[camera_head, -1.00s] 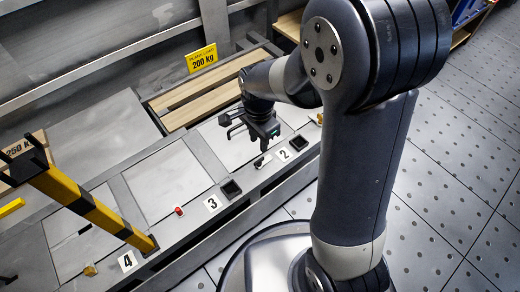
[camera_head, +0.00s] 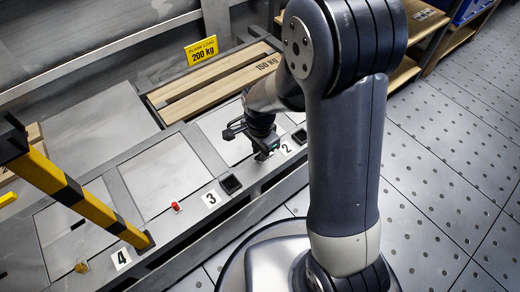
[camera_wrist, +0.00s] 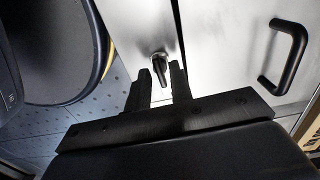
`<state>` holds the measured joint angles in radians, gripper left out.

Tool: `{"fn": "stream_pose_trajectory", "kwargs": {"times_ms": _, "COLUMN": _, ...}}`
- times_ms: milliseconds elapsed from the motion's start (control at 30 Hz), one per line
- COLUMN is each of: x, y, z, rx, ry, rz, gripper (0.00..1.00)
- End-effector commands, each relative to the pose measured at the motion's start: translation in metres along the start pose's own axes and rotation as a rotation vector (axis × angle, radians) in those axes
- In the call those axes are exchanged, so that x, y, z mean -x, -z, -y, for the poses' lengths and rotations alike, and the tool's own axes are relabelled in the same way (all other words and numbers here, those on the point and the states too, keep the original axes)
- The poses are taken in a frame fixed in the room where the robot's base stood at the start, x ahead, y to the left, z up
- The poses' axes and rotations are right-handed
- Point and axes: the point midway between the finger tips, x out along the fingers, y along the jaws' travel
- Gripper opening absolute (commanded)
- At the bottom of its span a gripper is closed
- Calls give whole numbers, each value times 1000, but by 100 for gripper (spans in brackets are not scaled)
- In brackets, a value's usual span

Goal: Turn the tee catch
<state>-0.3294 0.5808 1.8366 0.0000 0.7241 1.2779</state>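The tee catch (camera_wrist: 159,64) is a small metal piece with a darker bar, on the edge strip beside a pale panel in the wrist view. My gripper (camera_wrist: 160,84) is open, with one black finger on each side of the catch's near end. I cannot tell whether either finger touches it. In the head view my gripper (camera_head: 264,155) points down at the strip by the number 2 label (camera_head: 286,149). The catch is hidden behind the gripper there.
A black handle (camera_wrist: 287,57) stands on the pale panel. A red knob (camera_head: 176,206) is near the number 3 label (camera_head: 211,198), and a brass-coloured knob (camera_head: 82,266) near number 4. A yellow-black post (camera_head: 72,195) rises at left. Wooden planks (camera_head: 215,88) lie behind.

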Motion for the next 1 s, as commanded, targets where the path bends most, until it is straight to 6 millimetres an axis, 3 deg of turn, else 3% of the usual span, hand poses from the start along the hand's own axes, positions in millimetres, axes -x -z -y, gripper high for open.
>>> {"fn": "stream_pose_trajectory", "kwargs": {"times_ms": 233, "x": 0, "y": 0, "z": 0, "rx": 0, "ry": 0, "rz": 0, "gripper": 0}}
{"fn": "stream_pose_trajectory", "kwargs": {"times_ms": 667, "x": 1, "y": 0, "z": 0, "rx": 18, "ry": 0, "rz": 0, "gripper": 0}}
{"fn": "stream_pose_trajectory", "kwargs": {"times_ms": 1000, "x": 2, "y": 0, "z": 0, "rx": 201, "ry": -2, "rz": 1, "gripper": 0}}
